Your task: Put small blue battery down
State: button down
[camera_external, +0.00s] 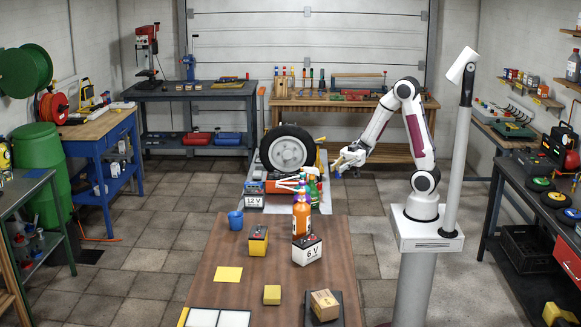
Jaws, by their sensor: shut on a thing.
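My gripper (338,170) is in the air beyond the far right part of the brown table, to the right of the spray bottles. It is shut on a small blue thing (337,174), which I take to be the small blue battery. Only a bit of blue shows at the fingertips, and its shape is too small to make out. The brown table (210,255) stands in front, below and left of my gripper.
On the table are a blue cup (236,220), a yellow battery (258,241), a white 6V battery (307,251), an orange bottle (301,218), a yellow sheet (228,274), a yellow block (272,294) and a cardboard box (325,305). A wheel (288,151) stands behind.

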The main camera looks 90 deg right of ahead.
notch_tip(320, 180, down, 20)
dwell(1.0)
jog(key=shift+f, duration=0.1)
jog(key=shift+f, duration=2.8)
jog(key=shift+f, duration=0.1)
jog(key=shift+f, duration=1.75)
jog(key=shift+f, duration=0.2)
jog(key=c, duration=1.9)
grip_release()
jog(key=shift+d, duration=0.1)
